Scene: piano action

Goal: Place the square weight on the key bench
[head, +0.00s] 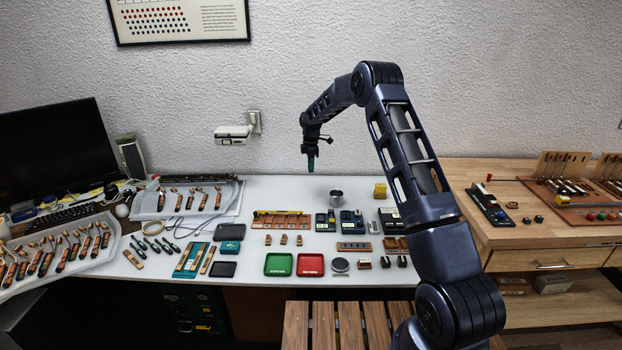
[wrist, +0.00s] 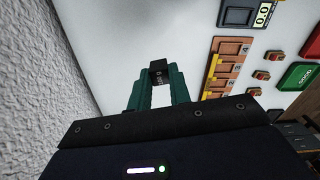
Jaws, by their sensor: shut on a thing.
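My gripper (head: 311,163) is raised above the back of the white table in the head view, with its green fingers pointing down. In the wrist view my gripper (wrist: 158,82) is shut on a small dark block with pale lettering, which looks like the square weight (wrist: 158,67). The weight is held at the fingertips, clear of the table; it is too small to make out in the head view. I cannot tell for sure which item is the key bench; a dark stand with a red knob (head: 490,205) lies on the wooden counter at right.
A monitor (head: 55,150) stands at left. A textured wall is close behind.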

